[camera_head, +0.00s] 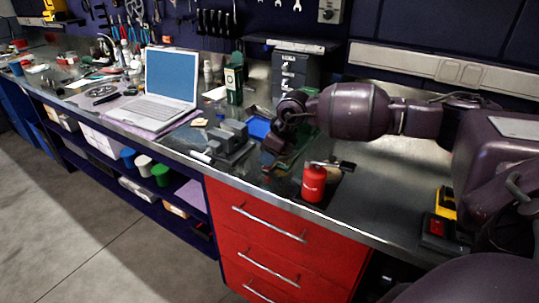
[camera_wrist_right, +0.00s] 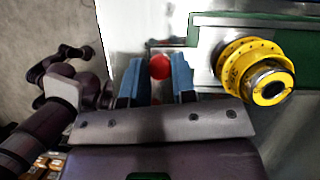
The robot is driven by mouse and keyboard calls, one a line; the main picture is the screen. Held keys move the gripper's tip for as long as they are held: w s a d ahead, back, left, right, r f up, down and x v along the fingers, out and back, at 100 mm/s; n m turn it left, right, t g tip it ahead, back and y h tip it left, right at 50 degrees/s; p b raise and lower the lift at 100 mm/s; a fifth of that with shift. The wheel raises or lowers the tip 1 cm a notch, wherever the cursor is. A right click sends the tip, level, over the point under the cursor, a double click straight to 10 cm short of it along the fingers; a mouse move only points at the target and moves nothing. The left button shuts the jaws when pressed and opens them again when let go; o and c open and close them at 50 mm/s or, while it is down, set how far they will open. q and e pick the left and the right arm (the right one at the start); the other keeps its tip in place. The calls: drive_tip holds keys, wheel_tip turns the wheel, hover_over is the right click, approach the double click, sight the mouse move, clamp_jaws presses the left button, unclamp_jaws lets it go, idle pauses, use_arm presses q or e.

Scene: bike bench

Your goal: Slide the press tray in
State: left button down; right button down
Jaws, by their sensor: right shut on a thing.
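My right gripper (camera_head: 272,160) reaches down to the front part of the bench, beside a green machine base that my arm partly hides in the head view. In the right wrist view my right gripper (camera_wrist_right: 157,88) has its two blue fingers on either side of a round red knob (camera_wrist_right: 160,67), shut on it. A grey metal part (camera_wrist_right: 203,62) lies just right of the knob, against the green body (camera_wrist_right: 258,20). I cannot make out the press tray's outline for certain. My left gripper is not in view.
A yellow dial (camera_wrist_right: 258,72) sits close right of my fingers. On the bench, a red canister (camera_head: 314,183) stands near the front edge, a grey vise (camera_head: 230,141) is left of my gripper, and a laptop (camera_head: 160,88) is farther left.

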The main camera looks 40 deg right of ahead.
drive_tip(key=d, duration=0.1)
drive_tip(key=w+d+b, duration=0.1)
drive_tip(key=d, duration=0.2)
drive_tip(key=shift+w+f, duration=0.2)
drive_tip(key=shift+w, duration=0.15)
drive_tip(key=shift+w+d, duration=0.1)
drive_tip(key=shift+d, duration=0.2)
drive_tip(key=shift+r, duration=0.2)
drive_tip(key=c, duration=0.9)
unclamp_jaws()
drive_tip(key=v, duration=1)
drive_tip(key=shift+r+p, duration=0.35)
